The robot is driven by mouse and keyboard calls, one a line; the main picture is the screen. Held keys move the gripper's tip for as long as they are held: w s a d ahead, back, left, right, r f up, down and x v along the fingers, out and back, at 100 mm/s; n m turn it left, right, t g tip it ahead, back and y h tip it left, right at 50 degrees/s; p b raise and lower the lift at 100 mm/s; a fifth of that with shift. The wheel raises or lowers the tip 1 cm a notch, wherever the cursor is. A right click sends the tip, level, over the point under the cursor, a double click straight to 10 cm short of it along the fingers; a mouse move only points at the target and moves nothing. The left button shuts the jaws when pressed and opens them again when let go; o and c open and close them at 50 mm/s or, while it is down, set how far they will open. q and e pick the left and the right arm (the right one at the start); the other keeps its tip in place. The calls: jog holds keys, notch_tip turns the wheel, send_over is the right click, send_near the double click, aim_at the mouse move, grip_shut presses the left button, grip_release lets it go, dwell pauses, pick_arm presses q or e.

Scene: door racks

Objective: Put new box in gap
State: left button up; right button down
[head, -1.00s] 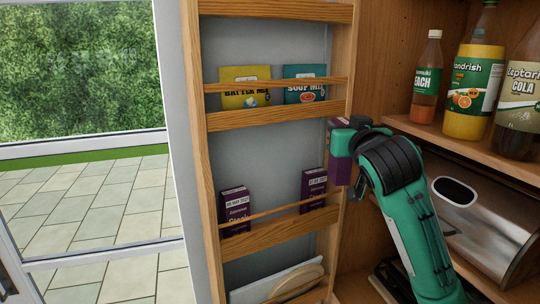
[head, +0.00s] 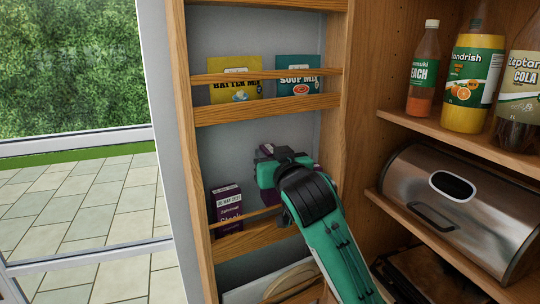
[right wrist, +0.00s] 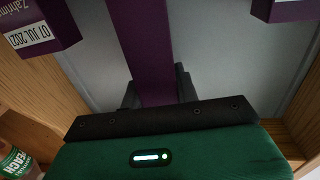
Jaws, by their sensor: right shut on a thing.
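My right gripper (head: 265,172) is shut on a purple box, in front of the middle door rack. The held box shows as a small purple bit (head: 267,149) above the gripper, and in the right wrist view it is a long purple box (right wrist: 148,45) between the jaws. A purple box (head: 226,208) with a white date label stands in the rack at left. A second purple box, dated 07 JUL, is mostly hidden by my gripper in the head view but shows in the right wrist view (right wrist: 38,27). The held box lies between these two. My left gripper is not in view.
A wooden rail (head: 245,218) crosses the rack front. The shelf above holds a yellow batter mix packet (head: 236,88) and a teal soup mix packet (head: 298,88). At right are several bottles (head: 470,85) and a metal bread bin (head: 450,205).

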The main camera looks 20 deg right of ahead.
notch_tip(320, 180, down, 6)
jog(key=b, duration=0.5)
jog(key=shift+f+b, duration=0.35)
jog(key=shift+f, duration=0.2)
jog(key=c, duration=1)
grip_release()
jog(key=shift+o, duration=0.2)
jog(key=s+b, duration=0.4)
jog(key=s, duration=1)
jog(key=shift+d, duration=0.25)
